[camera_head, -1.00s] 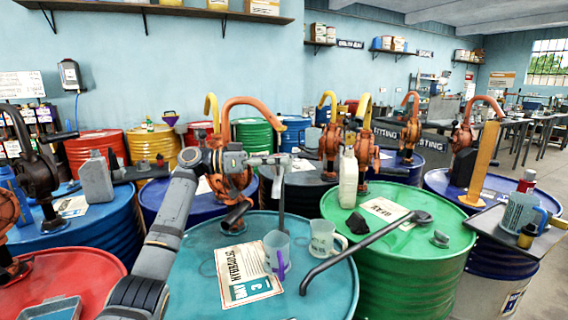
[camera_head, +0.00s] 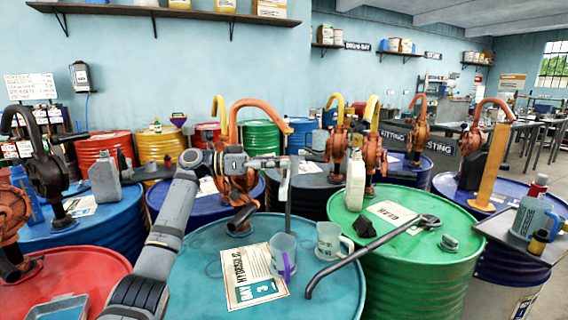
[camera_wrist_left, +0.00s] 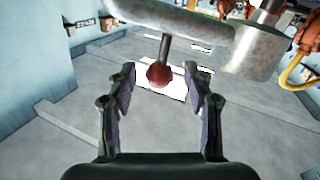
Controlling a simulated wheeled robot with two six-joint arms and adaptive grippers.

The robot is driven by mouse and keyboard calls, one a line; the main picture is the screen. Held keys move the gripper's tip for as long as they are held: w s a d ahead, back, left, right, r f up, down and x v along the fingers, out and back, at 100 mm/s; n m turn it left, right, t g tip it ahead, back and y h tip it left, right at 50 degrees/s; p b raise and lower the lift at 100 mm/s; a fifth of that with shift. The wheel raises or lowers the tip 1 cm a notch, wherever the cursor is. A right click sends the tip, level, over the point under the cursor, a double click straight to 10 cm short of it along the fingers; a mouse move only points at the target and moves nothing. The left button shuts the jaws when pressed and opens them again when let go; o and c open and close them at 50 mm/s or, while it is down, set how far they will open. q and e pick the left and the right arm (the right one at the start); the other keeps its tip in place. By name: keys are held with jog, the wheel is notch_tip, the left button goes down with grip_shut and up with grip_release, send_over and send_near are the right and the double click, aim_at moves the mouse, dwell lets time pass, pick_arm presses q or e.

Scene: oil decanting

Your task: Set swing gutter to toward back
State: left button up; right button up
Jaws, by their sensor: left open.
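My left gripper (camera_head: 284,162) is in front of the orange pump (camera_head: 238,180) at the middle of the head view. In the left wrist view its two fingers (camera_wrist_left: 160,78) are open, with a dark red knob (camera_wrist_left: 159,74) between their tips, no contact visible. The knob hangs on a short rod from a pale grey bar (camera_wrist_left: 180,18) across the top. In the head view a dark upright bar (camera_head: 288,205) stands at the fingertips. I cannot tell which part is the swing gutter; a long bent grey pipe (camera_head: 370,250) also spans the front drums. My right gripper is not in view.
A teal drum (camera_head: 205,255) in front carries a paper (camera_head: 250,270), a clear cup with a purple handle (camera_head: 282,255) and a pale mug (camera_head: 330,240). A green drum (camera_head: 400,275) stands to its right, a red one (camera_head: 80,265) to its left. Other pumps crowd behind.

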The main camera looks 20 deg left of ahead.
pick_arm(q)
jog(key=v, duration=1)
jog(key=shift+s+a, duration=0.15)
jog(key=shift+a, duration=0.1)
